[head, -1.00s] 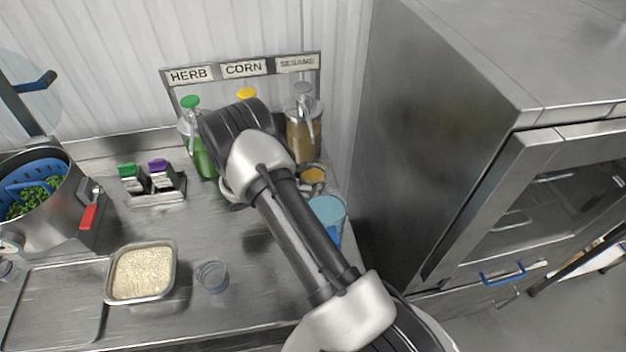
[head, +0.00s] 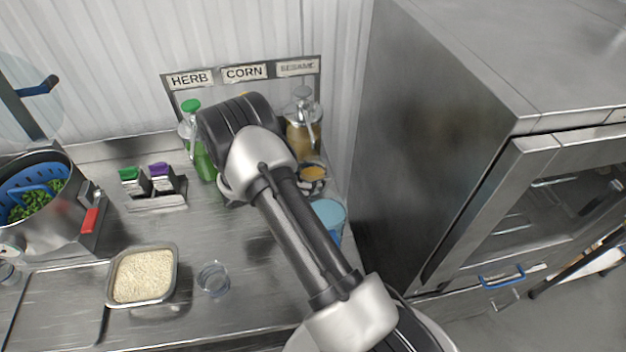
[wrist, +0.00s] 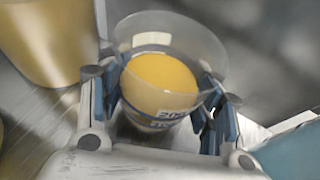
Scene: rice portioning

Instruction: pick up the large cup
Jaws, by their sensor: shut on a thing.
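The large cup is clear with a wide rim, and a yellow round mass shows inside it. In the wrist view the cup (wrist: 205,45) stands between my fingers, with a blue-and-white label on its lower side. My gripper (wrist: 163,82) is shut on the cup, with a blue-padded finger on each side. In the head view the cup (head: 313,173) shows just right of my arm, in front of the sesame bottle. My arm hides most of the gripper there. Whether the cup's base touches the counter cannot be told.
The sesame bottle (head: 301,132) and green herb bottle (head: 192,135) stand at the back. A light-blue container (head: 330,212) is close in front of the cup. A rice tray (head: 143,277), small clear cup (head: 213,278) and pot (head: 60,225) are left. A steel cabinet (head: 430,130) is right.

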